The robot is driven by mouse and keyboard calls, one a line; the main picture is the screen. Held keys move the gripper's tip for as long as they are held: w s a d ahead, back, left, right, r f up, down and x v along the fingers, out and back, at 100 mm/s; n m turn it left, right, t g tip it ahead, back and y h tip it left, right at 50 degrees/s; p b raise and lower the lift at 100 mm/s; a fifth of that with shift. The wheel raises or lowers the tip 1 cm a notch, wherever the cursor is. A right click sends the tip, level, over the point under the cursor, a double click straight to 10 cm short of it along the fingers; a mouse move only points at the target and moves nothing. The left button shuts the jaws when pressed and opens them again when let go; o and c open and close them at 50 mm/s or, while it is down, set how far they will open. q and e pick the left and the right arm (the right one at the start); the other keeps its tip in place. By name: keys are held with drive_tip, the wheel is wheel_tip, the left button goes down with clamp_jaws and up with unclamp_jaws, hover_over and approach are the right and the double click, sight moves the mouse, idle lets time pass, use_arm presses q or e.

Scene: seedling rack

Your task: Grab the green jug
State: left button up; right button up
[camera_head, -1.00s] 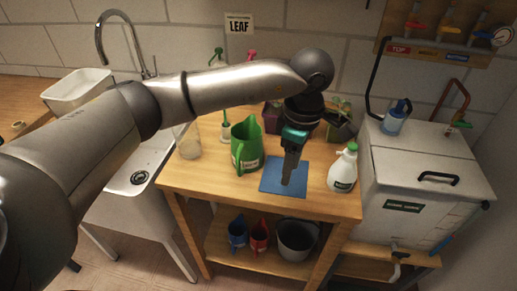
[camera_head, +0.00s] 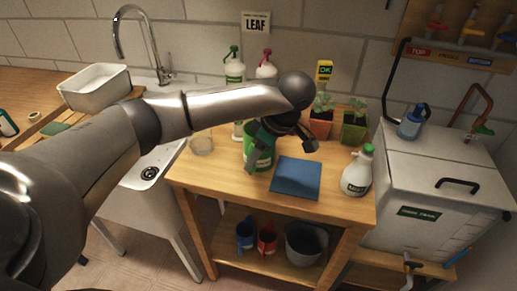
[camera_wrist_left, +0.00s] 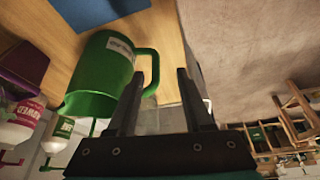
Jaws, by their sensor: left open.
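The green jug (camera_head: 264,160) stands on the wooden table, partly hidden behind my left gripper (camera_head: 281,156) in the head view. In the left wrist view the jug (camera_wrist_left: 100,75) shows its label, with its handle towards my fingers. My left gripper (camera_wrist_left: 160,76) is open and empty. The handle's outer bar appears between the two fingertips in that view; whether it is at their depth I cannot tell. My right gripper is not in view.
A clear beaker (camera_head: 201,143) stands left of the jug. Potted seedlings (camera_head: 321,122) and more spray bottles (camera_head: 235,70) stand behind. The table's front edge is clear.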

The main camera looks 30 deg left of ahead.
sight(265, 162)
use_arm(q)
drive_tip(key=x, duration=0.5)
drive_tip(key=shift+w+a, duration=0.1)
drive_tip(key=shift+w, duration=0.3)
clamp_jaws()
idle(1.0)
